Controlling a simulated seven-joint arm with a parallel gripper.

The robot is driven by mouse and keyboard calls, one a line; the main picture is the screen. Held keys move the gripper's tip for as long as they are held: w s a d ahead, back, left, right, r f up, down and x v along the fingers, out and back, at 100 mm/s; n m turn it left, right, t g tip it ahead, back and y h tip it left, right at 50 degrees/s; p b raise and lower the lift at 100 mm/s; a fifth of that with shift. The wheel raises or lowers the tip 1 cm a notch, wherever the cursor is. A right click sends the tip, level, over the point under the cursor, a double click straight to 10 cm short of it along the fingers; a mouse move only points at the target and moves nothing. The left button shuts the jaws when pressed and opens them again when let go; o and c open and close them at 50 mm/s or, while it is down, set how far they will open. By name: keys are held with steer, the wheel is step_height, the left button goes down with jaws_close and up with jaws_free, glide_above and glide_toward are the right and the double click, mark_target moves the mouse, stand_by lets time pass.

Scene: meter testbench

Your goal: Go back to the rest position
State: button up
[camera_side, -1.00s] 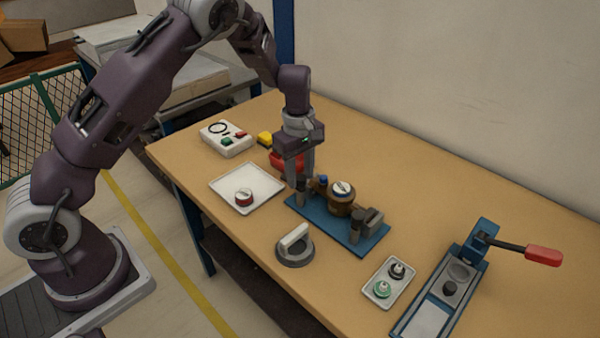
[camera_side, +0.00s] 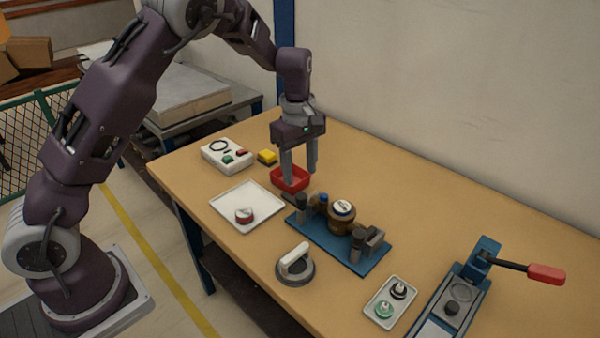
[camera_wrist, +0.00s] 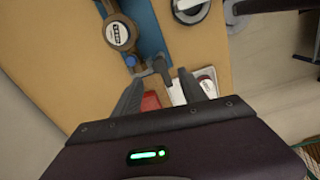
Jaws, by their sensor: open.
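My gripper (camera_side: 300,176) is open and empty, held above the table near the red tray (camera_side: 283,184) in the side view. Its two fingers also show in the wrist view (camera_wrist: 162,98), spread apart with nothing between them but the scene below. The brass meter (camera_side: 341,216) sits on the blue test bench (camera_side: 333,246), between the grey clamp posts, to the right of and below my gripper. In the wrist view the meter (camera_wrist: 120,33) lies ahead, apart from the fingers.
A white tray (camera_side: 262,195) holds a red-rimmed round part (camera_side: 244,215). A grey handled disc (camera_side: 295,266), a small tray (camera_side: 377,312) and a lever press (camera_side: 483,262) stand toward the front and right.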

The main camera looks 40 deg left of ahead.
steer(key=s+d+r+m+t+h, duration=0.25)
steer(key=s+r+m, duration=0.45)
steer(key=s+r, duration=0.8)
steer(key=s+r+m+t+y, duration=0.2)
steer(key=s+m, duration=0.7)
steer(key=s, duration=0.7)
steer(key=shift+d+t, duration=0.35)
steer(key=shift+d, duration=0.1)
steer(key=shift+y, duration=0.25)
